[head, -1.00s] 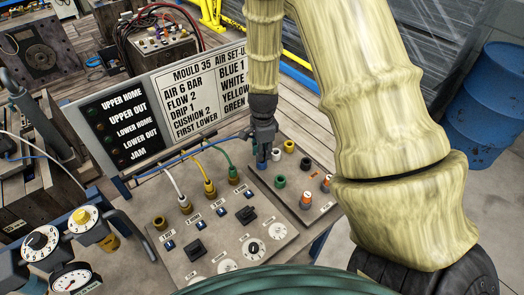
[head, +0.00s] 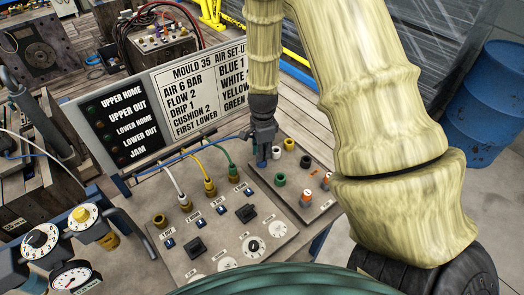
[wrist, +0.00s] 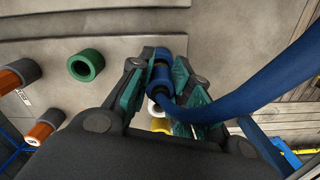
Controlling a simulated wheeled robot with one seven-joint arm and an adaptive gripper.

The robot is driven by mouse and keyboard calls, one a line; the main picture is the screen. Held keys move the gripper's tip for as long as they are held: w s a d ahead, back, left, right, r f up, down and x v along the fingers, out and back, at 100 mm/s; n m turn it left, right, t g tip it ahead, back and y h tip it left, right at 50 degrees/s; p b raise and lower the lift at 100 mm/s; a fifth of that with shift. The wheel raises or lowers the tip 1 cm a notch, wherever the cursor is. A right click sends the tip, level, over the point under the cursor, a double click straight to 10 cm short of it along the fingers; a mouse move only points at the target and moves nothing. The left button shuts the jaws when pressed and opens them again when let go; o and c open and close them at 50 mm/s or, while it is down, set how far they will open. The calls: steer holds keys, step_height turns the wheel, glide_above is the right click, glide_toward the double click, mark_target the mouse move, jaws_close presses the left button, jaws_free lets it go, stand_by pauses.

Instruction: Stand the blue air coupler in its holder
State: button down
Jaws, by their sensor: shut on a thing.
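The panel carries a green ring (head: 280,181), a yellow ring (head: 289,145), a black ring (head: 305,162) and orange-and-white pieces (head: 306,198). On the control box (head: 230,236), white, yellow and green hoses stand in brass sockets; one brass socket (head: 160,221) is empty. A sign board (head: 165,105) stands behind.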

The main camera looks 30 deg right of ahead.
steer(key=shift+f, duration=0.55)
stand_by(0.4)
steer(key=c, duration=0.8)
jaws_free()
steer(key=shift+r+p, duration=3)
steer(key=shift+r, duration=0.8)
steer(key=shift+s+d, duration=0.1)
